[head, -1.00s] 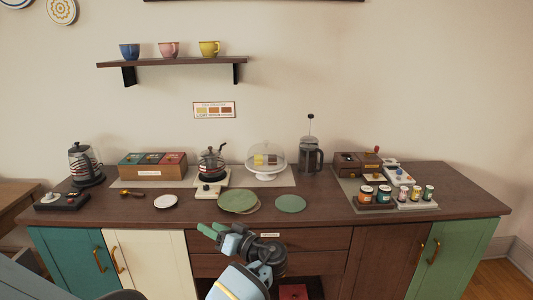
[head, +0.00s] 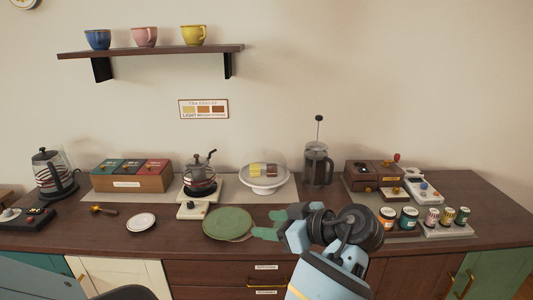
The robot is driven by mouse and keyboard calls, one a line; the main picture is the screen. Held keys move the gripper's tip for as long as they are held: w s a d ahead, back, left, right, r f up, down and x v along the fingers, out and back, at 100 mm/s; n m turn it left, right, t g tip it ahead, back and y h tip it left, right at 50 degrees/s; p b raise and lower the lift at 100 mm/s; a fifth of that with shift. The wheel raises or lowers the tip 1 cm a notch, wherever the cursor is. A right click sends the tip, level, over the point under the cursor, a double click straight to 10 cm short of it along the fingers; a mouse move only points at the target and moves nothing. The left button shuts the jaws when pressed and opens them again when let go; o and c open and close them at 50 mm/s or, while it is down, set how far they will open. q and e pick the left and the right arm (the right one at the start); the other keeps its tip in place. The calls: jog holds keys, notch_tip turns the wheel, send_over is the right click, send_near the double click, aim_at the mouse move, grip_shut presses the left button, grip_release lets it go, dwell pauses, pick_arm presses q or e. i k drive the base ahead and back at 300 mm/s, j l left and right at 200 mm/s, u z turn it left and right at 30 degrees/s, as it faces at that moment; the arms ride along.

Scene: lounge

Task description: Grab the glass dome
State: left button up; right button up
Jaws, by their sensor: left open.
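The clear glass dome (head: 281,165) sits on a white footed stand (head: 264,188) near the back middle of the counter. Small yellow and brown pieces show through it.
A kettle on a scale (head: 202,178) stands left of the dome and a French press (head: 318,165) right of it. Green mats (head: 227,222) lie in front. Several jars (head: 409,217) stand at the right. A shelf (head: 150,51) with cups is above.

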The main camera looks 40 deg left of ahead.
aim_at(264, 165)
jog(key=i+j, duration=1.1)
